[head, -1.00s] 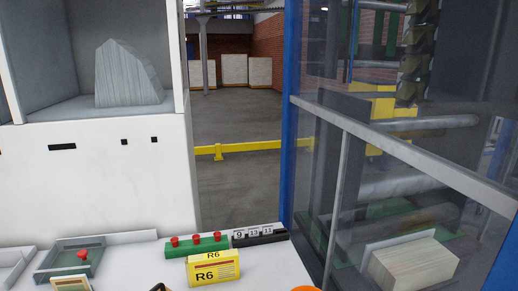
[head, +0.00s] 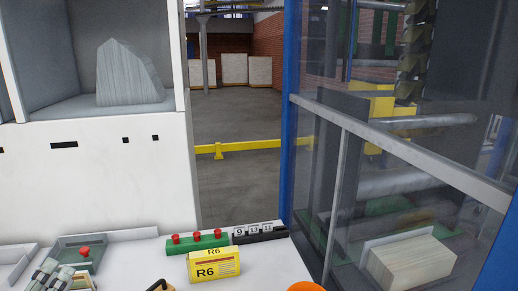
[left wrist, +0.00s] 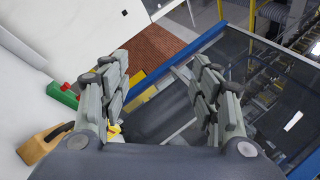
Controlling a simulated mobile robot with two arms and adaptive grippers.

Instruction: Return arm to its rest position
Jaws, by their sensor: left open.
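My left gripper (head: 48,275) shows at the lower left edge of the head view, over the white worktop. In the left wrist view its two fingers (left wrist: 160,100) are spread apart with nothing between them. They point toward the glazed machine side and the floor gap. My right gripper does not show in either view.
The white worktop (head: 130,262) holds a green box with red buttons (head: 197,242), a yellow R6 sign (head: 214,265), a black number strip (head: 259,234) and a grey tray (head: 105,238). A blue post and glazed guard (head: 400,165) stand at right. A yellow rail (head: 255,145) crosses the floor behind.

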